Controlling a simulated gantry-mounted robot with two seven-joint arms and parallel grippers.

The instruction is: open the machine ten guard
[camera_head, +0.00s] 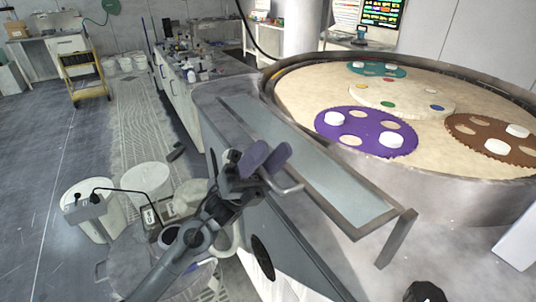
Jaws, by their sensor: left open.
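The guard (330,183) is a long, framed, pale see-through panel along the near side of the big round polishing machine (455,205). It lies sloping, and a bent support plate (397,238) shows at its near right end. A grey bar handle (290,189) sticks out from its near long edge. My left gripper (265,158), with purple finger pads, is open at the handle's left end. It partly hides the handle, and I cannot tell whether they touch.
Purple (358,119), brown (472,125) and teal (372,66) carriers with white discs sit on the platen. White buckets (147,178) and a cluttered stand are left of my arm. A long bench (185,88) runs behind. A dark shape (425,292) at the bottom edge is unclear.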

